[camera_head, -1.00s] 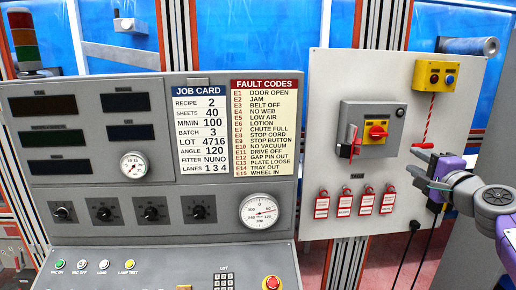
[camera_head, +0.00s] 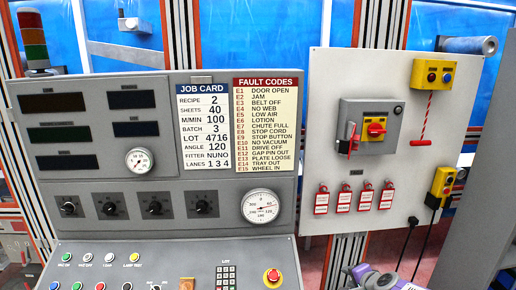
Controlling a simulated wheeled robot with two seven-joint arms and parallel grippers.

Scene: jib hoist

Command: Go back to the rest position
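Part of my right gripper and arm (camera_head: 376,278), purple and grey, shows at the bottom edge, below the grey switch panel and right of the console. It is apart from the panel. Its fingers are not clear, so I cannot tell whether it is open or shut. My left gripper is not in view.
A grey console (camera_head: 120,226) with dials, knobs and a red stop button (camera_head: 272,278) fills the left. The switch panel (camera_head: 320,110) carries a red-handled switch (camera_head: 376,128), several red tags, a red pull handle (camera_head: 421,140) and a yellow button box (camera_head: 443,181). Blue sheeting hangs behind.

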